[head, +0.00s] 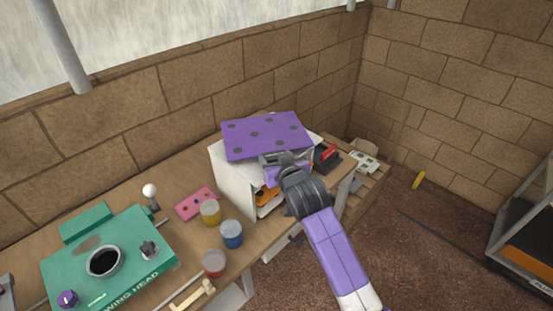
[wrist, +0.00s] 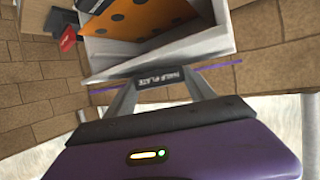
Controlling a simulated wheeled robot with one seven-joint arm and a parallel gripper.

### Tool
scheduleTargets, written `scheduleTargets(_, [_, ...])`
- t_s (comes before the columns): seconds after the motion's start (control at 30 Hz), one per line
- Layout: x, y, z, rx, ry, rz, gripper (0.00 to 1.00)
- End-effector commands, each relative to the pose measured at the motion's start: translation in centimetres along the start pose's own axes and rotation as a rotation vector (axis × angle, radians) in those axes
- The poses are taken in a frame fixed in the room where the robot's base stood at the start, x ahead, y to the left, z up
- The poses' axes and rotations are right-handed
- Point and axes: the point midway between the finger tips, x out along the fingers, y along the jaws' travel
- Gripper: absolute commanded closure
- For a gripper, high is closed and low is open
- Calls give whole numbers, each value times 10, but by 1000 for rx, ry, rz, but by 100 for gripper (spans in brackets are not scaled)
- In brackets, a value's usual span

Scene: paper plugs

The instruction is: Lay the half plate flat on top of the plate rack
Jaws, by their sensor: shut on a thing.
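The half plate (head: 253,133) is a purple sheet with dark round spots, lying about level over the top of the white plate rack (head: 232,179) in the head view. My gripper (head: 277,160) is at its near edge, shut on it. In the wrist view, my gripper's fingers (wrist: 161,88) are on either side of a dark label reading "HALF PLATE" (wrist: 160,77). The plate shows there edge-on as a thin purple line. The white rack (wrist: 200,50) is close beside it. I cannot tell whether the plate touches the rack's top.
Orange sheets with dark holes (wrist: 140,18) are inside the rack. Yellow, blue (head: 231,234) and red (head: 214,264) jars, a pink spotted piece (head: 196,203) and a green machine (head: 110,258) are on the bench to the left. A red-and-black item (head: 326,157) is right of the rack.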

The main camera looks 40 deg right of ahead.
Motion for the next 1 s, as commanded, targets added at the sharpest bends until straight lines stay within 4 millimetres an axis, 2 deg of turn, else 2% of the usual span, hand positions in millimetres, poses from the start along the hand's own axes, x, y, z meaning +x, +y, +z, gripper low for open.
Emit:
scheduleTargets(0.7, [4, 0, 10, 0, 1, 0, 89])
scheduleTargets(0.73, [4, 0, 10, 0, 1, 0, 33])
scheduleTargets(0.83, [4, 0, 10, 0, 1, 0, 13])
scheduleTargets(1.0, [4, 0, 10, 0, 0, 0, 12])
